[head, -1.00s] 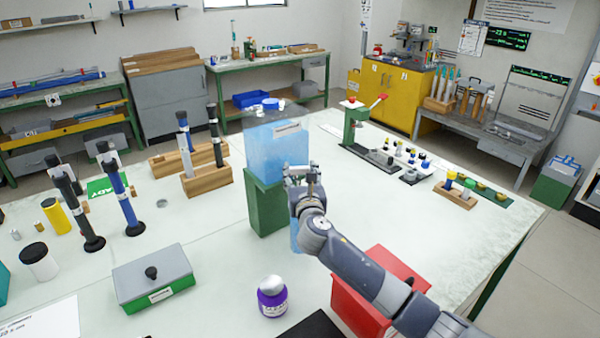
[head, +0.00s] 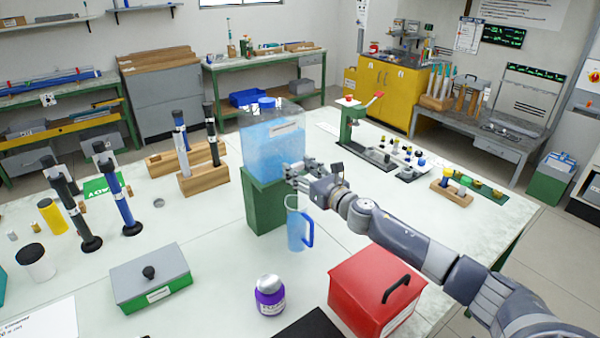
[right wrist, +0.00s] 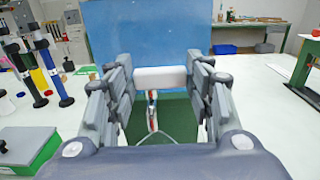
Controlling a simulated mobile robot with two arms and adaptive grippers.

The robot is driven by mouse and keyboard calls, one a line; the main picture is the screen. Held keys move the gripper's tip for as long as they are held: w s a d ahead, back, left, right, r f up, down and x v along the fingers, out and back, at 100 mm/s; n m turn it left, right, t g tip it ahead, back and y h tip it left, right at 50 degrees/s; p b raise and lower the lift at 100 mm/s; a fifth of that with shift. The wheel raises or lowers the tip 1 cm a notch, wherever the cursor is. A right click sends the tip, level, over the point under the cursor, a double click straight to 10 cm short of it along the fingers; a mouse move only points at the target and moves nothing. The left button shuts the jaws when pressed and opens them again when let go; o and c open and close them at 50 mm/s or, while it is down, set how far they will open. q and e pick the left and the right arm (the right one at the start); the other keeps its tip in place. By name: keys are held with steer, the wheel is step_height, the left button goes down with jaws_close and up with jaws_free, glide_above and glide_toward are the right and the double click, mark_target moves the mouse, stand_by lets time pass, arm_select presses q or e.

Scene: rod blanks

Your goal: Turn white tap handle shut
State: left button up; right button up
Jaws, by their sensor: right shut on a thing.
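A clear tank of blue water (head: 270,150) with a blue cap stands on a green stand (head: 262,205). The white tap handle (right wrist: 160,77) is a bar lying level across the right wrist view, in front of the blue tank. My right gripper (head: 294,172) is at the tank's front, shut on the handle, with a finger at each end of the bar. Fingers hide the handle in the head view. A blue jug (head: 296,232) stands below my gripper, beside the stand. My left gripper is not in view.
A red box (head: 375,290) with a black handle stands under my right arm. A purple jar (head: 270,295) and a green box with a grey lid (head: 150,278) stand nearer. Wooden racks (head: 205,178) stand left of the tank.

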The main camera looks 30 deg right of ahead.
stand_by(0.3)
steer(key=o, duration=1.1)
steer(key=shift+c, duration=0.2)
steer(key=shift+s+d+f, duration=0.1)
steer(key=shift+s, duration=0.5)
steer(key=s+d, duration=0.1)
steer(key=s, duration=0.9)
steer(key=shift+s+d, duration=0.3)
steer(key=shift+d, duration=0.05)
